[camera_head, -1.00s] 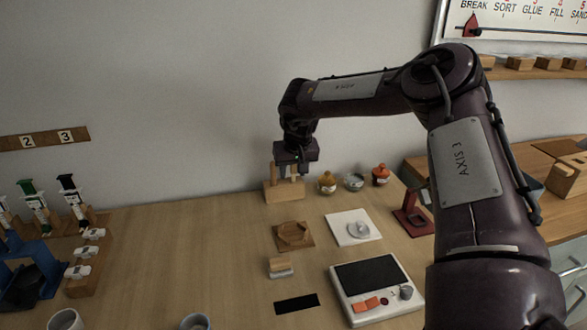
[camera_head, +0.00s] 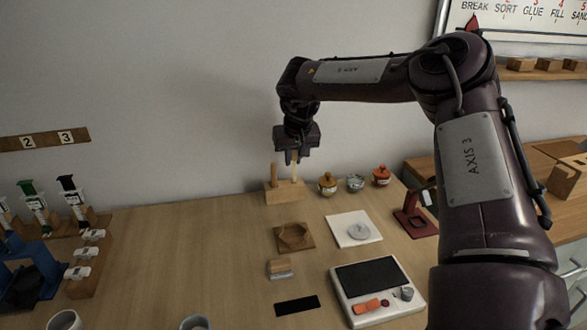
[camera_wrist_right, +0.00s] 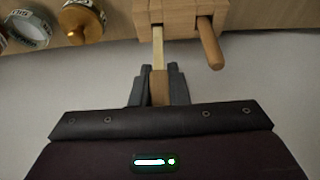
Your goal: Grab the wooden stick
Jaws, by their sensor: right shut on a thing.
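A wooden stick (camera_head: 294,170) stands upright over the wooden block (camera_head: 283,196) near the back of the table. My right gripper (camera_head: 291,157) is above the block and shut on the stick's upper part. In the right wrist view the stick (camera_wrist_right: 158,60) runs from between my right gripper's fingers (camera_wrist_right: 159,82) to the block (camera_wrist_right: 178,14). I cannot tell whether its lower end is still in the block. A second, rounder wooden peg (camera_head: 274,175) stands in the block beside it. My left gripper is not in view.
Small lidded pots (camera_head: 327,183) stand right of the block. A red stand (camera_head: 415,219) is to the right. The table's left middle is clear.

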